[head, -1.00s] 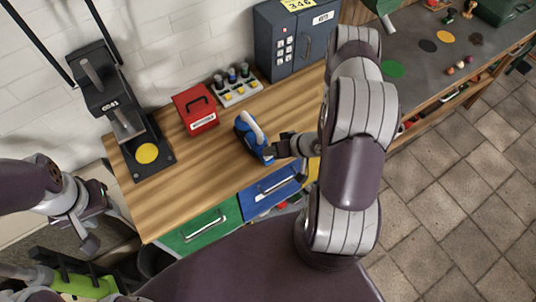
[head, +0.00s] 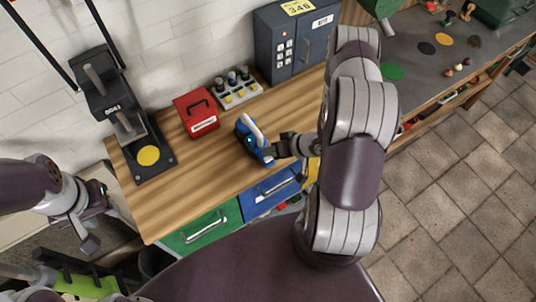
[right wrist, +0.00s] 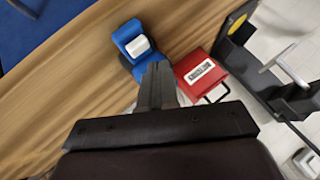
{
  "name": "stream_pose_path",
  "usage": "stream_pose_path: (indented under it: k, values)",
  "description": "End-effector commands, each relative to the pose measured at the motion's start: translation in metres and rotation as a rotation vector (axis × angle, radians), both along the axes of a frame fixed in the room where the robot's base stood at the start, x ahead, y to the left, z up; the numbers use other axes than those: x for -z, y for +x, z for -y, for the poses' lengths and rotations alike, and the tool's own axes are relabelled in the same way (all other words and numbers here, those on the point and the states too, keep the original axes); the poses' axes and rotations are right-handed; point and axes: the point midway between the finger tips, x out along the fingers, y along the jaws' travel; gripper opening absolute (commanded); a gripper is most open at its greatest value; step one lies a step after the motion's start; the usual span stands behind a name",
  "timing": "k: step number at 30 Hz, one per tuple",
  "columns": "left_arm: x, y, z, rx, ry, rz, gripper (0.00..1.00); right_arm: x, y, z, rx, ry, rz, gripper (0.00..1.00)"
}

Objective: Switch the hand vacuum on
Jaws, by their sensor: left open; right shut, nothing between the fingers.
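The hand vacuum (head: 243,127), blue with a white handle, stands on the wooden bench top. A small green-teal spot shows on its side in the head view. In the right wrist view the vacuum (right wrist: 126,34) lies just beyond my fingertips, with a white part facing me. My right gripper (head: 269,153) is shut and empty, its tips close beside the vacuum's near end. In the right wrist view the closed fingers (right wrist: 157,75) overlap the vacuum's lower edge; I cannot tell whether they touch it. My left gripper (head: 92,226) is open and empty, off the bench's left end.
A red box (head: 196,112) and a panel of knobs (head: 237,90) stand behind the vacuum. A black press (head: 125,120) with a yellow disc is at the left, a grey safe (head: 296,45) at the back. Bench top left of the vacuum is clear.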

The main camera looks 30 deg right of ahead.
Motion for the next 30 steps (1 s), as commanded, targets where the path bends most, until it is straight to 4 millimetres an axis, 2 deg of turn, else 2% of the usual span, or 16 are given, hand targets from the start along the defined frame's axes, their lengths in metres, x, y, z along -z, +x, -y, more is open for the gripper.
stream_pose_path:
  k: [8, 21, 30]
  values:
    - [-0.003, 0.0, 0.0, 0.0, 0.0, -0.001, 0.43, -0.003, 0.0, 0.0, 0.0, 0.0, 0.0, 0.0]
    - [-0.057, 0.0, 0.0, 0.0, 0.0, 0.0, 0.43, -0.06, 0.0, 0.0, 0.0, 0.0, 0.0, 0.0]
    - [-0.055, 0.0, 0.0, 0.0, 0.0, 0.0, 0.43, -0.059, 0.0, 0.0, 0.0, 0.0, 0.0, 0.0]
